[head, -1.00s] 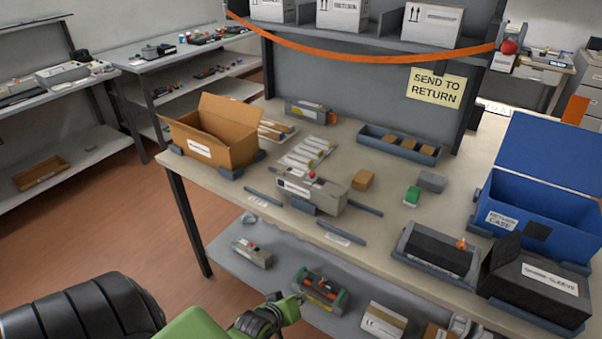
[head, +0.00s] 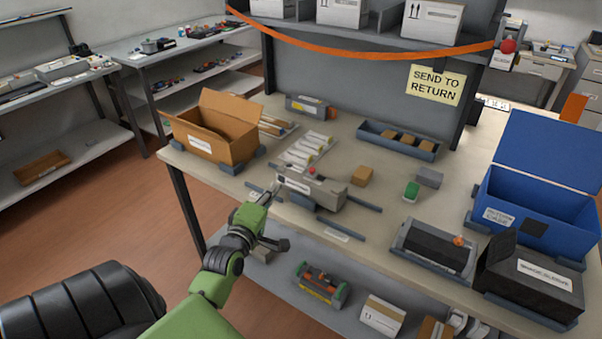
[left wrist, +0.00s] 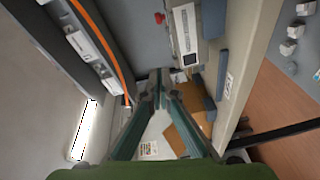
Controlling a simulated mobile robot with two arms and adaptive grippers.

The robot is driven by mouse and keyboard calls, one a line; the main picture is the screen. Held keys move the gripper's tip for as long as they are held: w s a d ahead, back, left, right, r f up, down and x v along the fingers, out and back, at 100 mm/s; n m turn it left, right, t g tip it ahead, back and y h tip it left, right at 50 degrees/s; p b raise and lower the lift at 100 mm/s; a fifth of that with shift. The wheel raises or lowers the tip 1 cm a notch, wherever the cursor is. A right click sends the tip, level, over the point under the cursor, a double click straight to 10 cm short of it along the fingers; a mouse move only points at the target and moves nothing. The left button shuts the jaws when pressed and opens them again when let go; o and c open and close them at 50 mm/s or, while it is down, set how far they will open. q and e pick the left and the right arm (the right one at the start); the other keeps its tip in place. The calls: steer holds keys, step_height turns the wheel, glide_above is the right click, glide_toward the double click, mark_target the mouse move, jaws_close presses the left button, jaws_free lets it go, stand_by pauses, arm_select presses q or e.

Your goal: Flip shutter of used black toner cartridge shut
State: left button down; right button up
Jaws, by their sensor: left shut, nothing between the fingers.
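A grey cartridge-like unit (head: 325,193) with a white label and a red knob sits on a blue-grey cradle near the table's front edge. In the left wrist view the unit (left wrist: 187,55) shows a dark square beside its label. My left gripper (head: 273,190) is shut and empty at the grey unit's left end; contact cannot be told. Its fingertips (left wrist: 158,77) show in the wrist view.
An open cardboard box (head: 240,150) stands at the back left. A blue return case (head: 535,205) and a black sleeve box (head: 530,285) stand at right. A lower shelf (head: 275,283) holds more parts.

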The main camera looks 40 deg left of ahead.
mark_target(301, 180)
arm_select(q)
steer(key=w, duration=0.3)
steer(key=w+p, duration=0.1)
steer(key=w, duration=0.3)
steer(key=w+f+p, duration=0.1)
steer(key=w, duration=0.3)
steer(key=shift+w+a, duration=0.1)
steer(key=shift+a, duration=0.3)
steer(key=shift+w+d+f, duration=0.15)
steer(key=shift+d+f, duration=0.05)
steer(key=shift+d, duration=0.15)
steer(key=shift+p, duration=0.3)
